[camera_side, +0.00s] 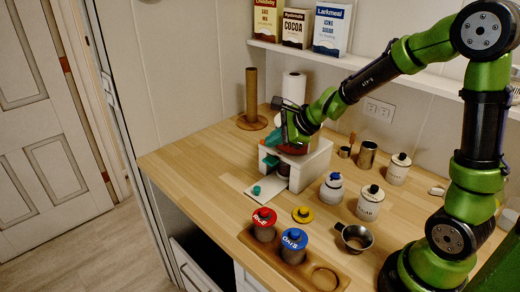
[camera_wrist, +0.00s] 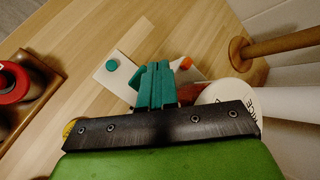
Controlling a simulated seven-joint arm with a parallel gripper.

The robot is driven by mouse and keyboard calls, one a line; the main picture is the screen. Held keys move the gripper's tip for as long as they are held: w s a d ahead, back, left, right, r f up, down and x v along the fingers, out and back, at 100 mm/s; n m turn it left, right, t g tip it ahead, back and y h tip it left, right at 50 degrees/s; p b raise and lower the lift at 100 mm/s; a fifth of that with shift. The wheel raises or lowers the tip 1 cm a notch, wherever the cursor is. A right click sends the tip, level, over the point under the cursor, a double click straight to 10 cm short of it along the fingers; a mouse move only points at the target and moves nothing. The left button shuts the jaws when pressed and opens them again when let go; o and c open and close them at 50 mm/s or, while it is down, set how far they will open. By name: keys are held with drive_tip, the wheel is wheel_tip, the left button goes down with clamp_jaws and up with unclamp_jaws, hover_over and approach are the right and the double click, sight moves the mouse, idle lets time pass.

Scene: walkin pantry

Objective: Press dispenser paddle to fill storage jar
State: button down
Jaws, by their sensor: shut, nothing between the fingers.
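The white dispenser (camera_side: 318,160) stands on the counter with a white base plate (camera_side: 246,187) reaching forward; the plate also shows in the wrist view (camera_wrist: 125,68). A teal knob (camera_side: 256,190) sits on the plate, also in the wrist view (camera_wrist: 112,65). A teal part with an orange-red end (camera_wrist: 186,63) shows beside my fingers; I cannot tell for sure whether it is the paddle. A dark round object (camera_side: 283,170), possibly the storage jar, is partly hidden inside the dispenser. My gripper (camera_side: 271,139) is shut and empty over the dispenser's front; its teal fingers show in the wrist view (camera_wrist: 155,82). Contact is unclear.
A wooden tray (camera_side: 285,268) holds red-lidded (camera_side: 264,223) and blue-lidded (camera_side: 293,245) jars. A yellow lid (camera_side: 302,214) lies nearby. White canisters (camera_side: 370,203) and a metal pan (camera_side: 354,237) stand right. A wooden holder (camera_side: 251,100) stands behind. The counter's left is clear.

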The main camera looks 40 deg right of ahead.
sight(274, 161)
drive_tip(key=shift+f, duration=1.3)
drive_tip(key=shift+f, duration=0.1)
idle(1.1)
drive_tip(key=shift+f, duration=0.35)
drive_tip(key=shift+f, duration=0.25)
idle(0.3)
